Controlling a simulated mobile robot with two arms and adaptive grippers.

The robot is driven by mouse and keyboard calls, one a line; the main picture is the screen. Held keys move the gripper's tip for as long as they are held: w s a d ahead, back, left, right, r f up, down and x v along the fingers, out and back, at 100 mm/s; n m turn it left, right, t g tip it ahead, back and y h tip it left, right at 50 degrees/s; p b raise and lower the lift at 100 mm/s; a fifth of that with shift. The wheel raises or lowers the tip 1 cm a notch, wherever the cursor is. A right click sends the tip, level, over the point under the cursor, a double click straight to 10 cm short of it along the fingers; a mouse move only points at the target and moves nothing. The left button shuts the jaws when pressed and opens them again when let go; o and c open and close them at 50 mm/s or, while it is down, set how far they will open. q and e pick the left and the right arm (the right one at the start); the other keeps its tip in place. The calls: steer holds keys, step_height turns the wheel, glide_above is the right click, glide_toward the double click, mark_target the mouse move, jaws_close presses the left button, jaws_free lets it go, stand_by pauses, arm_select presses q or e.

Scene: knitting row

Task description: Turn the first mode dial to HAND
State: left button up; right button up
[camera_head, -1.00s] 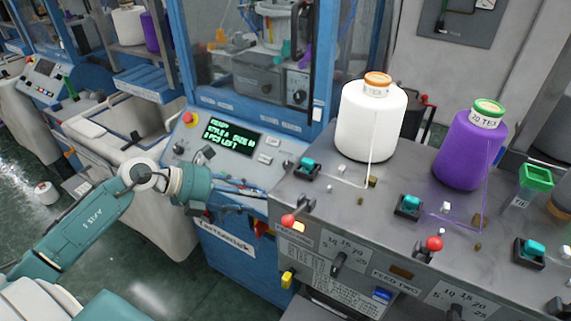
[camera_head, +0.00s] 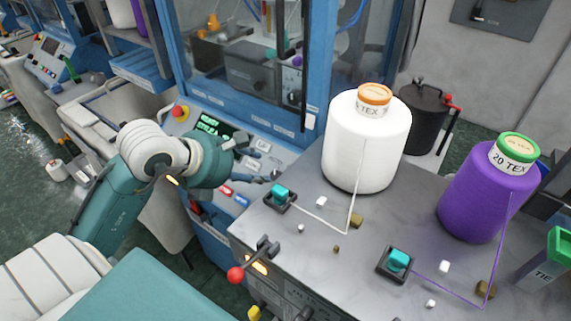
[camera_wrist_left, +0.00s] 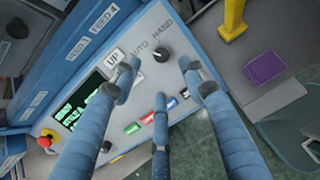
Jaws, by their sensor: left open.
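The mode dial (camera_wrist_left: 161,54) is a small black knob on the white control panel (camera_wrist_left: 143,22), with AUTO and HAND labels beside it in the left wrist view. Which label it points to is too small to tell. My left gripper (camera_wrist_left: 160,75) is open and empty. Its blue-grey fingers are spread around the dial's place in the picture, apart from it as far as I can tell. In the head view my left gripper (camera_head: 258,160) is over the panel's right part, and the dial is hidden or too small to make out.
The panel has a green-text screen (camera_head: 208,125), a red stop button (camera_head: 180,112) and coloured keys (camera_wrist_left: 147,118). To the right, a grey bench (camera_head: 330,262) carries a white yarn cone (camera_head: 365,145), a purple cone (camera_head: 485,195) and a red-knobbed lever (camera_head: 236,275).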

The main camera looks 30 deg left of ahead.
mark_target(274, 175)
arm_select(q)
steer(key=p+x, duration=0.2)
steer(key=x, duration=0.3)
steer(key=shift+f, duration=0.25)
steer(key=x, duration=0.3)
steer(key=shift+w+p, duration=0.15)
steer(key=shift+p, duration=0.15)
steer(key=shift+w+f, duration=0.4)
steer(key=shift+f, duration=0.15)
steer(key=shift+c, duration=0.8)
jaws_close()
arm_select(e)
steer(key=s+r, duration=0.1)
steer(key=s, duration=0.1)
steer(key=s+r, duration=0.1)
steer(key=s, duration=0.1)
steer(key=shift+a+r, duration=0.15)
steer(key=shift+r, duration=0.2)
steer(key=shift+f, duration=0.1)
